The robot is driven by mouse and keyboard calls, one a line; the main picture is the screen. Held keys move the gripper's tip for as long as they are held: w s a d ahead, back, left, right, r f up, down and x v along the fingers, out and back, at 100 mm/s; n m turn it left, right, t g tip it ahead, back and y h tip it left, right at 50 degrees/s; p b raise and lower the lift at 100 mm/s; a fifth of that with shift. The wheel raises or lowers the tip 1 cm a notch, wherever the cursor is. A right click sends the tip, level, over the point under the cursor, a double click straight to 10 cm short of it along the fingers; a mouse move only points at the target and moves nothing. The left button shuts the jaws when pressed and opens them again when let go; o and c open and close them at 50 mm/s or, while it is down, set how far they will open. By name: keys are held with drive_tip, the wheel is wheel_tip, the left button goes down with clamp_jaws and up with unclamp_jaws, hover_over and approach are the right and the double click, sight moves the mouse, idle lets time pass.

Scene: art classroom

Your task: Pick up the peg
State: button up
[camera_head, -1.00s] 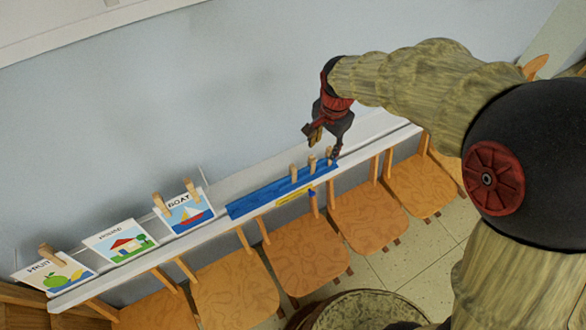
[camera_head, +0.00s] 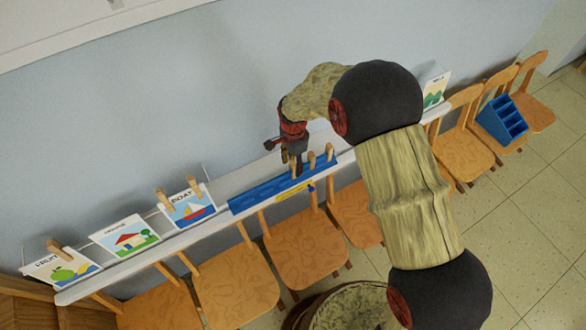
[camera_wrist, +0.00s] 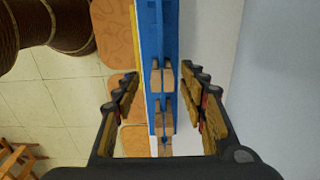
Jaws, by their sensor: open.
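Wooden pegs stand upright in a blue rack (camera_head: 255,196) on the narrow white shelf. In the head view, one peg (camera_head: 312,159) and another peg (camera_head: 330,152) show to the right of my gripper (camera_head: 290,163), which is at the near one and partly hides it. In the wrist view, my gripper (camera_wrist: 161,88) is open, its fingers on both sides of the blue rack (camera_wrist: 156,25). A peg (camera_wrist: 162,77) lies between the fingertips in the picture, with others (camera_wrist: 163,118) nearer the palm. No contact with a peg is visible.
Picture cards, including a boat card (camera_head: 188,207) and a house card (camera_head: 125,237), lean on the shelf, some with pegs. The wall (camera_head: 150,120) is close behind. Wooden chairs (camera_head: 305,243) line the front. A blue bin (camera_head: 502,121) sits on a chair at right.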

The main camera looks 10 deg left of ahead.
wheel_tip(320, 180, down, 4)
drive_tip(key=shift+w+a+r, duration=0.1)
drive_tip(key=shift+w, duration=0.05)
drive_tip(key=shift+c, duration=1.3)
drive_tip(key=c, duration=0.7)
